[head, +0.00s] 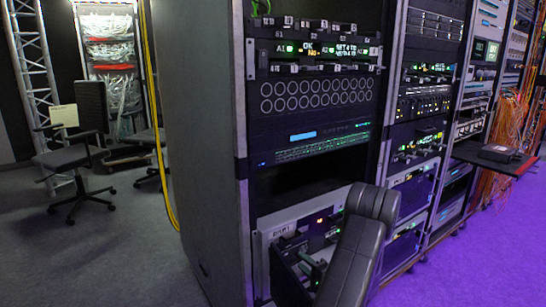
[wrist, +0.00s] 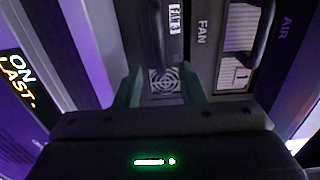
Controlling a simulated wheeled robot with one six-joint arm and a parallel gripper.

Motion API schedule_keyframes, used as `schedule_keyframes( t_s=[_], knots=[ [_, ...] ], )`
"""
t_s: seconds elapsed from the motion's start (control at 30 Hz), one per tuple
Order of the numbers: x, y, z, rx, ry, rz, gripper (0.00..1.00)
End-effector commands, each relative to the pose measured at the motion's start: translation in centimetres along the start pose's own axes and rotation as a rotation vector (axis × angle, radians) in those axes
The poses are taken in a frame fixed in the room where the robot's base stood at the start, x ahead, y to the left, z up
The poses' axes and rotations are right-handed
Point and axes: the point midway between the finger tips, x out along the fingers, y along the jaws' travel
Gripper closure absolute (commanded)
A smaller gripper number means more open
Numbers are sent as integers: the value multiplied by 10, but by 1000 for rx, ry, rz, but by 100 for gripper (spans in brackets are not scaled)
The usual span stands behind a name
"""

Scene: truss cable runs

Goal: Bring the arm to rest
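In the wrist view my gripper (wrist: 164,80) has its two greenish fingers well apart. Between and beyond them is a dark fan module (wrist: 165,50) with a "FAN 3" label and a round grille; I see no thing clamped between the fingertips. Whether a finger touches the module I cannot tell. In the head view my arm (head: 358,250) reaches to the lower part of the near rack, in front of an open-fronted grey unit (head: 285,232). The arm hides part of this unit.
More racks with lit panels run off to the right, with a pull-out shelf (head: 495,157) and orange cables (head: 512,115). An office chair (head: 75,150), a truss (head: 35,70) and a yellow cable (head: 157,120) stand at left. Grey floor (head: 120,250) left of the rack is clear.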

Motion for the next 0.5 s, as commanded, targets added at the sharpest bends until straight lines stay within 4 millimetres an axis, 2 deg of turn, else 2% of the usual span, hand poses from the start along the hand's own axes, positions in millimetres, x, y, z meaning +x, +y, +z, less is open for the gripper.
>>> schedule_keyframes(
  t_s=[0.07,0.17,0.3,0.5],
  knots=[
    [-16,-5,0,2,4,1,64],
    [-13,-4,1,2,-1,0,64],
    [-23,-2,0,0,0,0,64],
    [-25,0,0,-1,-1,0,64]
  ],
)
